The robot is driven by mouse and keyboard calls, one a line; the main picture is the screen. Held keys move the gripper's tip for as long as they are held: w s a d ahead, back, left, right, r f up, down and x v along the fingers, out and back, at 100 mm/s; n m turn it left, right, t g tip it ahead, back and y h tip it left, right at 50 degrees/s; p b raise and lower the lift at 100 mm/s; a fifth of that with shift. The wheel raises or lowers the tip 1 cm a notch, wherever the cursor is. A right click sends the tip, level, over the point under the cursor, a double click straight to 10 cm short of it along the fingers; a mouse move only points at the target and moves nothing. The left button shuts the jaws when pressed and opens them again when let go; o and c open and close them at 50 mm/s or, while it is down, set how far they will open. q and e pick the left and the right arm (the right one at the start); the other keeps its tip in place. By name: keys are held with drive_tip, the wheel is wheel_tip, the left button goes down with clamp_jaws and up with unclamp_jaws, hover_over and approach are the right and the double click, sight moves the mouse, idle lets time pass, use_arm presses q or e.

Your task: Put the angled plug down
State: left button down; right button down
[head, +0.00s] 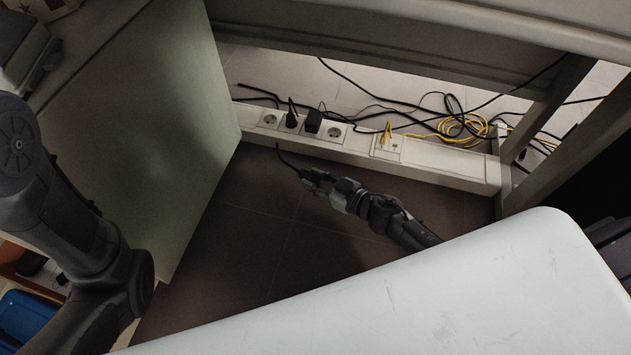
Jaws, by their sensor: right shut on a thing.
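My right gripper (312,179) reaches in low over the dark floor, in front of the white socket strip. It is shut on the angled plug (303,174), which is small, dark and mostly hidden by the fingers. A short length of black cable (283,156) runs from the plug up and left towards the strip. The plug is apart from the sockets. My left arm shows at the left edge, but its gripper is out of view.
A pale panel (150,130) stands left. Dark floor (250,250) is free below the gripper.

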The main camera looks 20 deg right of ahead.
drive_tip(key=shift+f+b, duration=0.35)
drive_tip(key=shift+f, duration=0.25)
drive_tip(key=c, duration=0.8)
unclamp_jaws()
drive_tip(key=shift+r, duration=0.2)
drive_tip(key=shift+s+d+r+p, duration=0.35)
drive_tip(key=shift+s+r+p, duration=0.2)
drive_tip(key=shift+r+p, duration=0.3)
drive_tip(key=p+v, duration=0.2)
drive_tip(key=v, duration=0.3)
drive_tip(key=p+v, duration=0.3)
drive_tip(key=v, duration=0.2)
drive_tip(key=shift+s+d+f, duration=0.15)
drive_tip(key=shift+s+d, duration=0.05)
drive_tip(key=shift+s, duration=0.05)
